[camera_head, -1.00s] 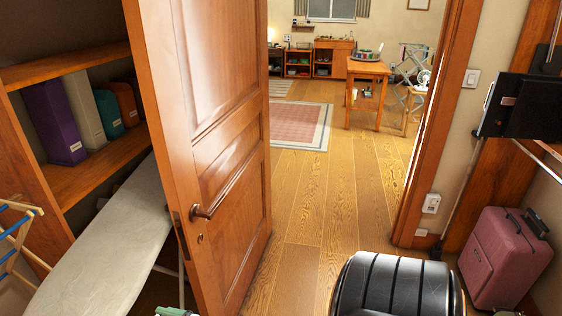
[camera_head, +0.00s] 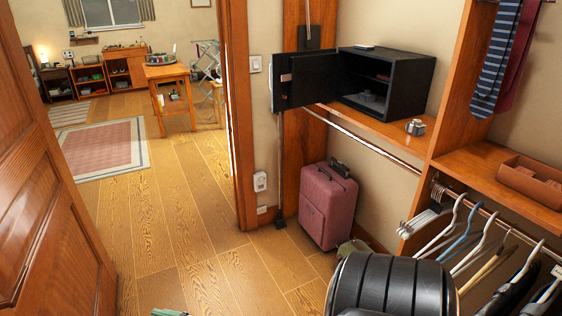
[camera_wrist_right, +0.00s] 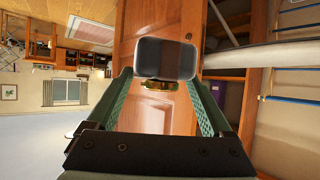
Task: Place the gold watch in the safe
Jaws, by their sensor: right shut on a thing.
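The black safe (camera_head: 412,92) sits on a wooden shelf at upper right in the head view, its door (camera_head: 303,80) swung open to the left. A grey object lies on its floor. My right gripper (camera_wrist_right: 165,80) is shut on the gold watch (camera_wrist_right: 160,86); only a gold strip shows below a rounded grey block (camera_wrist_right: 165,59), which seems to be held with it. In the head view the right gripper is mostly hidden behind my black arm. A green part of my left gripper (camera_head: 168,313) just shows at the bottom edge; its fingers are out of sight.
A silver watch on a stand (camera_head: 415,127) sits on the shelf right of the safe. Below are a clothes rail (camera_head: 370,140) and a pink suitcase (camera_head: 327,207). Hangers (camera_head: 470,235) crowd the lower right. An open wooden door (camera_head: 40,190) stands left. The floor between is clear.

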